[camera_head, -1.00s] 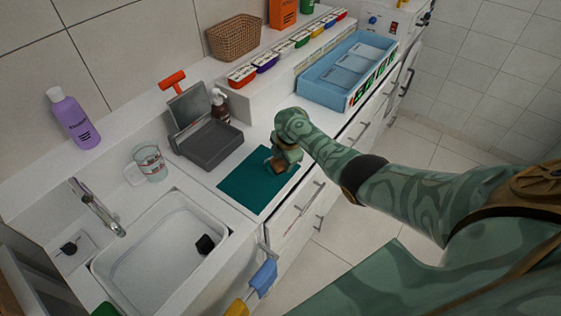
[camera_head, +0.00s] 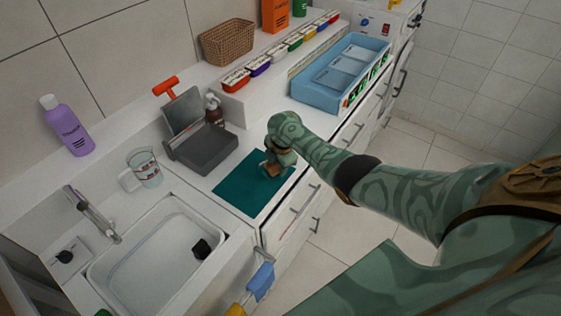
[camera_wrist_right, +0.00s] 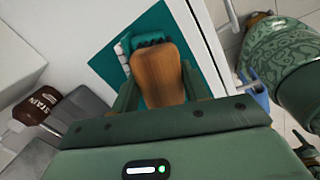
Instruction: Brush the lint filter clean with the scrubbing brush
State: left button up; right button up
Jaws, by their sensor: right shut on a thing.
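My right gripper (camera_head: 270,168) is over the teal mat (camera_head: 240,190) on the counter. It is shut on the scrubbing brush, whose brown wooden back (camera_wrist_right: 158,74) shows between the fingers in the right wrist view. A dark green part lies at the brush's far end; I cannot tell whether it is bristles. A small pale edge (camera_wrist_right: 123,50) beside the brush may belong to the lint filter. The rest of it is hidden under the brush and gripper, so I cannot tell whether they touch. My left gripper is not in view.
A white sink (camera_head: 150,258) is at the lower left. A blue tray (camera_head: 340,73) stands at the back right. The mat's near left part is bare.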

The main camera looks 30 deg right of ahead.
jog(key=shift+s+a, duration=0.1)
jog(key=shift+a, duration=0.9)
jog(key=shift+d, duration=2.1)
jog(key=shift+a+r, duration=0.1)
jog(key=shift+a, duration=0.7)
jog(key=shift+a+p, duration=0.5)
jog(key=shift+a, duration=0.7)
jog(key=shift+d+b, duration=0.4)
jog(key=shift+d, duration=1.55)
jog(key=shift+a, duration=0.35)
jog(key=shift+a+f+p, duration=0.2)
jog(key=shift+a+p, duration=0.35)
jog(key=shift+a, duration=1.05)
jog(key=shift+d+r+b, duration=0.1)
jog(key=shift+d+b, duration=0.25)
jog(key=shift+d, duration=1.7)
jog(key=shift+r, duration=0.15)
